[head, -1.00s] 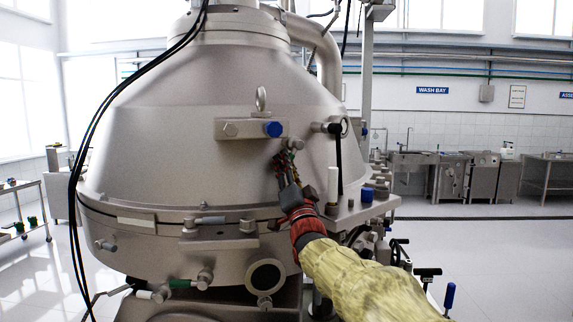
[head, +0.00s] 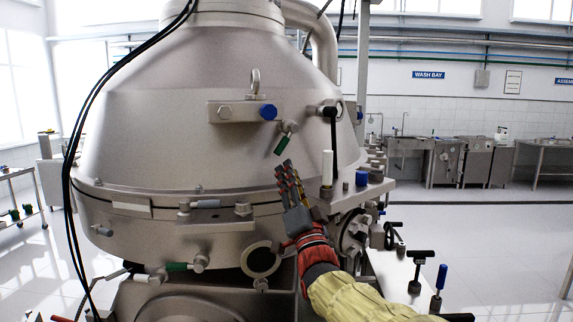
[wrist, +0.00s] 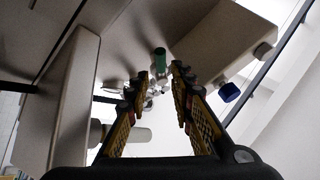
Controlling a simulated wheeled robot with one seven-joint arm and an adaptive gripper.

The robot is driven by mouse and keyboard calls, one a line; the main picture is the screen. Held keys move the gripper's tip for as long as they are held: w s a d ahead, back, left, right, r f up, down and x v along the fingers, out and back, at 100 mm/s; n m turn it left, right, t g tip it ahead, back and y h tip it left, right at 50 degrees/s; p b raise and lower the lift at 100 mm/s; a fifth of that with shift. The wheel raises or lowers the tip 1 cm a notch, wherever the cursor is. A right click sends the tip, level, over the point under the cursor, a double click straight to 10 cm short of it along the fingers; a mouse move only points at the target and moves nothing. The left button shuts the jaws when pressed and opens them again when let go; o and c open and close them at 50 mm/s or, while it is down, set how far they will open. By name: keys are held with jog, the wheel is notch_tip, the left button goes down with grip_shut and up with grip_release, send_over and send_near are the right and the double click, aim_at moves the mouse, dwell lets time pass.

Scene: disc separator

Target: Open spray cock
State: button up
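A small metal cock (head: 289,126) with a green lever (head: 281,146) is mounted on the cone of the separator (head: 150,145), below a bracket. Its lever slants down to the left. I cannot tell from its look whether this is the spray cock. The green end (wrist: 160,60) shows beyond my fingertips in the wrist view. My gripper (head: 284,168) is below the cock, apart from it, its fingers pointing up. In the wrist view my gripper (wrist: 157,80) is open, with nothing held between its fingers.
The bracket (head: 238,111) carries a blue knob (head: 268,112). A white upright cylinder (head: 327,167) and a black-handled lever (head: 333,128) stand right of my gripper. Another green-handled cock (head: 177,267) is low on the left. The floor at right is clear beyond T-handled tools (head: 421,270).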

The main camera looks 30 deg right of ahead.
aim_at(286, 139)
jog(key=shift+s+a+f, duration=0.1)
jog(key=shift+s+f, duration=0.25)
jog(key=shift+s, duration=0.1)
jog(key=shift+c, duration=0.5)
jog(key=shift+r+p, duration=0.25)
jog(key=shift+p, duration=0.1)
jog(key=shift+c, duration=0.5)
jog(key=r+n+y+p, duration=0.1)
jog(key=r+n+p, duration=0.1)
jog(key=p, duration=0.1)
jog(key=a+r+n+g+y+p, duration=0.1)
jog(key=n+p, duration=0.2)
jog(key=p, duration=0.1)
jog(key=a+r+n+y+p, duration=0.1)
jog(key=r+n+p, duration=0.1)
jog(key=n+p, duration=0.1)
jog(key=shift+s+r, duration=0.1)
jog(key=shift+r, duration=0.2)
grip_shut()
jog(key=s+a+r+n+g+y+p, duration=0.2)
jog(key=s+r+n+g+p, duration=0.3)
jog(key=n+p, duration=1.15)
jog(key=w+d+f+m+p, duration=0.1)
jog(key=w+d+m+p, duration=0.2)
jog(key=w, duration=0.9)
jog(key=shift+d+f+p, duration=0.3)
jog(key=shift+d+p, duration=0.1)
jog(key=shift+d, duration=0.1)
